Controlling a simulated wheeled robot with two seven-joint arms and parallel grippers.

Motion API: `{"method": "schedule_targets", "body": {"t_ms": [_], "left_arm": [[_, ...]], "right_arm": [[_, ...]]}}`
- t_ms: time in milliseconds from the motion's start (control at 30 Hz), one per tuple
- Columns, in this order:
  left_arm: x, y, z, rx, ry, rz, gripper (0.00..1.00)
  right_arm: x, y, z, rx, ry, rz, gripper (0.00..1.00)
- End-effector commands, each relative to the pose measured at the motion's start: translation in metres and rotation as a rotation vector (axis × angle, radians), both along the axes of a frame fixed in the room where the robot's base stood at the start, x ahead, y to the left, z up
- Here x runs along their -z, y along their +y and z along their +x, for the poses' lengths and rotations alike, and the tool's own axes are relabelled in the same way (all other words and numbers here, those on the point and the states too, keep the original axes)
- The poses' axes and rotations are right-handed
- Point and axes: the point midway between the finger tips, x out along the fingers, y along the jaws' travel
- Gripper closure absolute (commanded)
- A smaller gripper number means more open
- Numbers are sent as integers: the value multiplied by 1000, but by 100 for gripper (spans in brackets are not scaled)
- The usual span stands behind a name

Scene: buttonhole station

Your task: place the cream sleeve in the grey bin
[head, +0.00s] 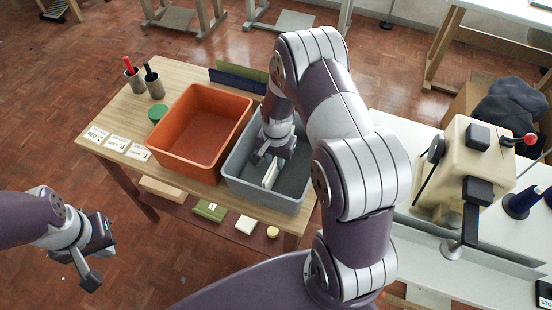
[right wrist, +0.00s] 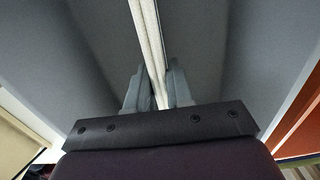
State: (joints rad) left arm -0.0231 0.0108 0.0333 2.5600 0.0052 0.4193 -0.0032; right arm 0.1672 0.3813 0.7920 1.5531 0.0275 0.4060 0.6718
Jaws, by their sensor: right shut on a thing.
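The cream sleeve (head: 270,173) is a thin, flat, pale piece in the jaws of my right gripper (head: 266,158). It stands on edge inside the grey bin (head: 238,160), below the rim. In the right wrist view the sleeve (right wrist: 150,45) runs up between the two fingers (right wrist: 152,88), which are shut on it. Whether its lower edge touches the bin floor I cannot tell. My left gripper (head: 97,262) is open and empty, out over the floor at the lower left.
An orange bin (head: 200,125) stands left of the grey bin. Two cups (head: 135,80), a green disc (head: 157,113) and white cards (head: 117,143) are on the wooden table. A cream machine (head: 465,165) stands on the white table at right.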

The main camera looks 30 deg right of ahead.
Motion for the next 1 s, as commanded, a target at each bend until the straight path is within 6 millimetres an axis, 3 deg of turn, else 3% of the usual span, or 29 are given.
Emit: {"method": "schedule_targets", "body": {"t_ms": [133, 167, 200, 233, 567, 667, 1000], "left_arm": [[2, 0, 0, 0, 0, 0, 100], [2, 0, 0, 0, 0, 0, 100], [1, 0, 0, 0, 0, 0, 100], [1, 0, 0, 0, 0, 0, 100], [-1, 0, 0, 0, 0, 0, 100], [0, 0, 0, 0, 0, 0, 100], [2, 0, 0, 0, 0, 0, 100]], "right_arm": [[3, 0, 0, 0, 1, 0, 100], [3, 0, 0, 0, 0, 0, 73], [2, 0, 0, 0, 0, 0, 60], [2, 0, 0, 0, 0, 0, 53], [-3, 0, 0, 0, 0, 0, 53], [-20, 0, 1, 0, -3, -1, 53], [-104, -1, 0, 0, -3, 0, 53]]}}
